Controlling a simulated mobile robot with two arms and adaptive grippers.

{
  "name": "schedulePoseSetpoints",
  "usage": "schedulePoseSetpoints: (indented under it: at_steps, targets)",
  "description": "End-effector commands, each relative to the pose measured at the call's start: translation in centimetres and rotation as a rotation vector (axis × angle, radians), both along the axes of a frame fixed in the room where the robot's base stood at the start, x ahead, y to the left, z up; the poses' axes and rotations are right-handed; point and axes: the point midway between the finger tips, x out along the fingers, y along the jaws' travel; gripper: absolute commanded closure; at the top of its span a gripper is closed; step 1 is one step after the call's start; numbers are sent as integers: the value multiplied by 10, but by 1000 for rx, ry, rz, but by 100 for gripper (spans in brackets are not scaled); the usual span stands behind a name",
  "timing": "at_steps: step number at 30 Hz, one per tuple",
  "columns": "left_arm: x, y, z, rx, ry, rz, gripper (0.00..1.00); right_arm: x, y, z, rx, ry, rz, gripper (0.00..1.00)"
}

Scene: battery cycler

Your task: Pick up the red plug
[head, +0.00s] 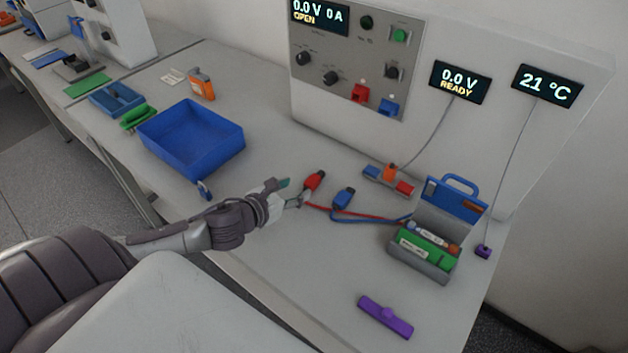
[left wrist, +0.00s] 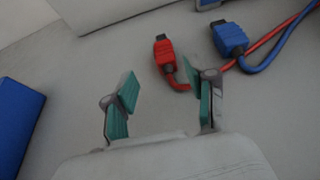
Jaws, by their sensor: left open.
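The red plug (head: 314,180) lies on the bench with its red cable running right toward the battery holder. In the left wrist view the red plug (left wrist: 164,50) is just beyond my fingertips, nearer the right finger, whose tip is close to its cable. My left gripper (head: 291,192) is open and empty, low over the bench, just left of the plug in the head view. In the left wrist view its green-padded fingers (left wrist: 160,88) are spread apart. I cannot tell whether the right finger touches the cable. My right gripper is not in view.
A blue plug (head: 344,197) lies just right of the red one, its cable crossing the red cable. A battery holder (head: 432,275), a sensor block (head: 388,178) and a purple tool (head: 385,316) stand right. A blue bin (head: 240,150) is at left.

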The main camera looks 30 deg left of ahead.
Motion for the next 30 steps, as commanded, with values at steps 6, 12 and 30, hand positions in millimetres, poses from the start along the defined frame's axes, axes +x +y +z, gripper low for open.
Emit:
schedulePoseSetpoints:
  at_steps: [6,12,30]
  targets:
    - [14,-4,-3,-2,-2,2,44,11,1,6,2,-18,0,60]
    - [41,-10,-14,-2,-1,2,44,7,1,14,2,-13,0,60]
    - [50,-11,-20,1,1,-1,84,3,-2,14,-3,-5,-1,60]
